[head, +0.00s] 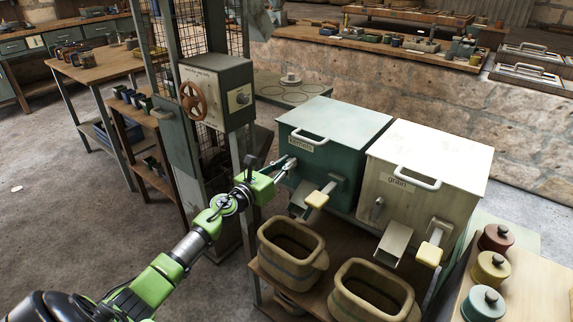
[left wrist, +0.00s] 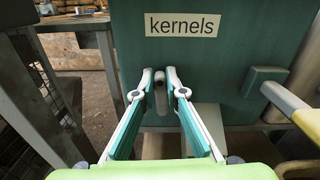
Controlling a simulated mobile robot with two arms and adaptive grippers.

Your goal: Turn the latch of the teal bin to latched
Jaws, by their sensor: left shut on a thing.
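The teal bin (head: 335,128) stands left of the cream bin and bears a "kernels" label, which fills the top of the left wrist view (left wrist: 182,24). Its latch (left wrist: 161,97) is a small grey lever on the front face, below the label, and looks roughly upright in the left wrist view. My left gripper (head: 291,163) reaches the bin's front from the left, with its fingers (left wrist: 160,77) on either side of the latch, shut on it. In the head view the gripper mostly hides the latch. My right gripper is not in view.
The teal bin's chute (head: 301,197) and cream-ended handle (head: 316,199) stick out right of my gripper. The cream bin (head: 428,165) stands beside it. Two baskets (head: 291,249) (head: 372,292) sit below. A metal post and control box (head: 217,92) stand close on the left.

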